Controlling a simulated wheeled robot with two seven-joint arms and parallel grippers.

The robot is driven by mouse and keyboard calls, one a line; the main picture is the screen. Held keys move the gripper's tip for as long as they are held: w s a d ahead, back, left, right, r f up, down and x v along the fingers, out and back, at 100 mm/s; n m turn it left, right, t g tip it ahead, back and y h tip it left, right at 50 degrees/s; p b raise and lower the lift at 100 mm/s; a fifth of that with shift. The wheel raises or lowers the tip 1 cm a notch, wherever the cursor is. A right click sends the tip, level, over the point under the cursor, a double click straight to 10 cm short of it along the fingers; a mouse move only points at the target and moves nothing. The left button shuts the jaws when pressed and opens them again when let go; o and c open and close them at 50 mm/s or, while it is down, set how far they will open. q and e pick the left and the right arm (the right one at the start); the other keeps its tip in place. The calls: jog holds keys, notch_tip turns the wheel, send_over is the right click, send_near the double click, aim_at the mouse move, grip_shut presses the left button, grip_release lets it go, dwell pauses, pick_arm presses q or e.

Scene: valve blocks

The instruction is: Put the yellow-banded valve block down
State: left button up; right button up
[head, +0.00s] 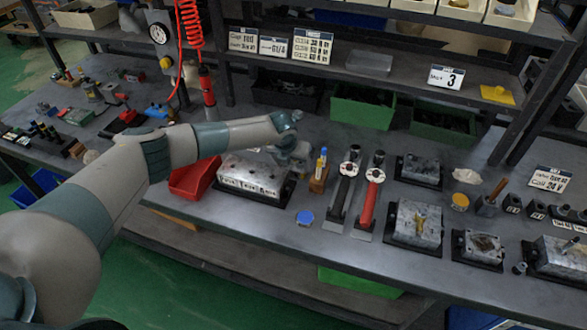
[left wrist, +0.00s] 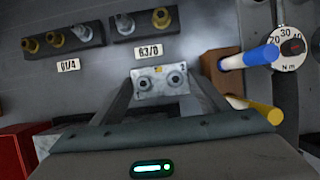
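My left gripper (head: 293,150) is over the back right part of the grey metal rack block (head: 250,175) in the head view. In the left wrist view, the fingers of my left gripper (left wrist: 160,88) close on both sides of a small grey valve block (left wrist: 158,80). The block is not clear in the head view. My right gripper is not in view.
A wooden holder (head: 319,181) with upright markers stands close right of the gripper. Torque wrenches (head: 368,190) lie further right. A red bin (head: 195,178) is left of the rack. A blue disc (head: 305,217) lies in front.

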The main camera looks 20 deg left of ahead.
aim_at(293, 166)
pick_arm(q)
jog(key=shift+w, duration=0.1)
jog(key=shift+c, duration=0.7)
jog(key=shift+r, duration=0.15)
jog(key=shift+r, duration=0.2)
notch_tip(293, 166, up, 9)
jog(key=b, duration=0.3)
jog(key=shift+r+b, duration=0.2)
jog(key=shift+b, duration=0.2)
